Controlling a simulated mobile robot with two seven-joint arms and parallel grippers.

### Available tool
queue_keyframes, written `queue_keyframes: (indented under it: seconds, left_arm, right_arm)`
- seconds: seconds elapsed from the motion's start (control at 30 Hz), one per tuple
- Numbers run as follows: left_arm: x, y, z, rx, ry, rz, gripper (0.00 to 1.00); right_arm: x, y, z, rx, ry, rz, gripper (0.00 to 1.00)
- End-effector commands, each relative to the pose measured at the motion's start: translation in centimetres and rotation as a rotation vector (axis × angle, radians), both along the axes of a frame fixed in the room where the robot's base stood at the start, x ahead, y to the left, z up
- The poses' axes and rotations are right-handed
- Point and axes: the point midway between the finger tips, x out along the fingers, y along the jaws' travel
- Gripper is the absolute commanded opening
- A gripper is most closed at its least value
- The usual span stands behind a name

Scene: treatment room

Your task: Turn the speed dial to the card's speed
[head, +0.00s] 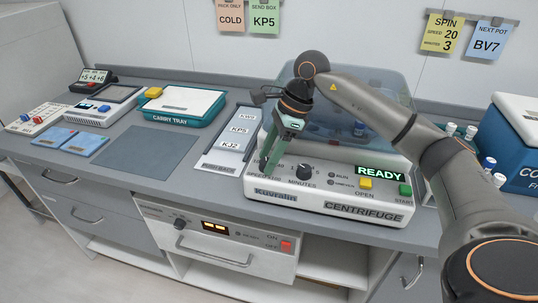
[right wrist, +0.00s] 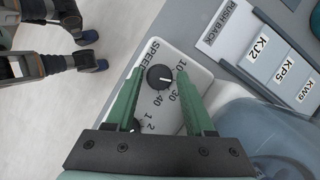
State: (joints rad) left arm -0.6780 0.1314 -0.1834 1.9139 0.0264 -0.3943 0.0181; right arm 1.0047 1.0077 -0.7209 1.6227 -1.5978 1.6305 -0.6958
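The yellow card (head: 443,33) on the wall reads SPIN, SPEED 20, MINUTES 3. The white centrifuge (head: 335,205) stands on the counter, its display reading READY. My right gripper (head: 268,167) points down at the left of its panel and hides the speed dial in the head view. In the right wrist view the black speed dial (right wrist: 160,77) lies between the fingertips, which stand apart with a thin gap on each side. Its white mark points right, between 10 and 30; the right finger covers the scale there. The minutes dial (head: 304,172) sits beside it. My left gripper is out of view.
The yellow OPEN button (head: 366,184) and green START button (head: 405,190) are at the panel's right. A label rack (head: 229,138) stands left of the centrifuge, with a carry tray (head: 183,107) beyond. A blue box (head: 515,140) is at the right. A grey mat (head: 135,150) is bare.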

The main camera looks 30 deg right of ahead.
Motion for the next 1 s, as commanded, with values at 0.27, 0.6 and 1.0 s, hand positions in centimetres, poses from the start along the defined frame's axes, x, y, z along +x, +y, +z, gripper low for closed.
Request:
queue_keyframes:
  seconds: [0.27, 0.6, 1.0]
  left_arm:
    - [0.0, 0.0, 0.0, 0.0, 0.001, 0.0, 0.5]
    - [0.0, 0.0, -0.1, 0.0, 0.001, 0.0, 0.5]
    - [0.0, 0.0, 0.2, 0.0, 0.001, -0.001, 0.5]
  right_arm:
    - [0.0, 0.0, 0.0, 0.0, 0.001, -0.001, 0.72]
    - [-0.3, -0.8, 2.2, 0.0, -0.003, -0.002, 0.72]
    - [-1.5, -3.7, 9.8, 0.002, -0.004, -0.001, 0.72]
